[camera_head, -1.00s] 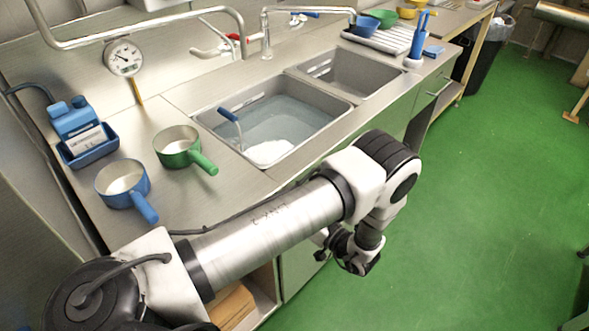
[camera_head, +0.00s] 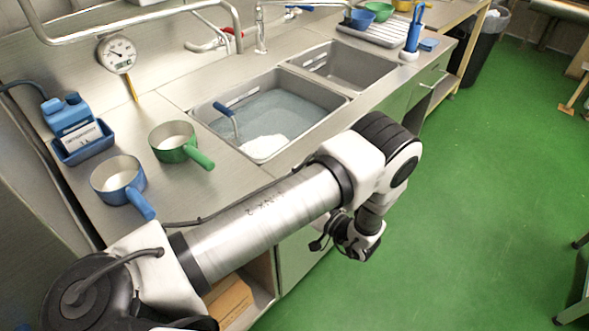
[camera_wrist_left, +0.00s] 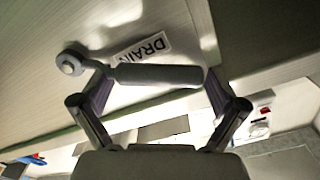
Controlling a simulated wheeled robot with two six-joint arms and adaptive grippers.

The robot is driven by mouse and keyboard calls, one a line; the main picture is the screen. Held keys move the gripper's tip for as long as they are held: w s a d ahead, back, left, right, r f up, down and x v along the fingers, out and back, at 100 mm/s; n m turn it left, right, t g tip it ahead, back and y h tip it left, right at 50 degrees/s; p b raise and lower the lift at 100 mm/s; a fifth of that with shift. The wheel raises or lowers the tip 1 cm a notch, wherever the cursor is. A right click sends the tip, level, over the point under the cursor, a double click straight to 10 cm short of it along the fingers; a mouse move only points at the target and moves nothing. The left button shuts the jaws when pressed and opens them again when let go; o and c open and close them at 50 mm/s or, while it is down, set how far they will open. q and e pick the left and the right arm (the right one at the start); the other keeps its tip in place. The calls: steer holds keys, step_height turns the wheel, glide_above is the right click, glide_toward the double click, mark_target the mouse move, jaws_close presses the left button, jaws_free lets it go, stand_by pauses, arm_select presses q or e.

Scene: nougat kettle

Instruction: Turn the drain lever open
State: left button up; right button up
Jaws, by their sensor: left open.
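The drain lever (camera_wrist_left: 155,76) shows in the left wrist view as a grey bar with a round pivot at its left end. It lies roughly level across the picture on a metal panel, beside a white DRAIN label (camera_wrist_left: 143,47). My left gripper (camera_wrist_left: 154,88) is open. Its two fingers stand near the two ends of the lever's bar; I cannot tell whether they touch it. In the head view, my left gripper (camera_head: 322,242) is low in front of the cabinet below the sink, and the lever is hidden there. My right gripper is not in view.
The sink basin (camera_head: 338,104) holds water, a white mass and a blue-handled tool. A blue pan (camera_head: 118,178) and a green pan (camera_head: 174,142) stand on the counter at left. The green floor (camera_head: 480,210) right of my arm is clear.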

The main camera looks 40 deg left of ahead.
arm_select(q)
step_height(320, 180, up, 10)
steer(key=shift+f, duration=0.15)
steer(key=shift+c, duration=0.4)
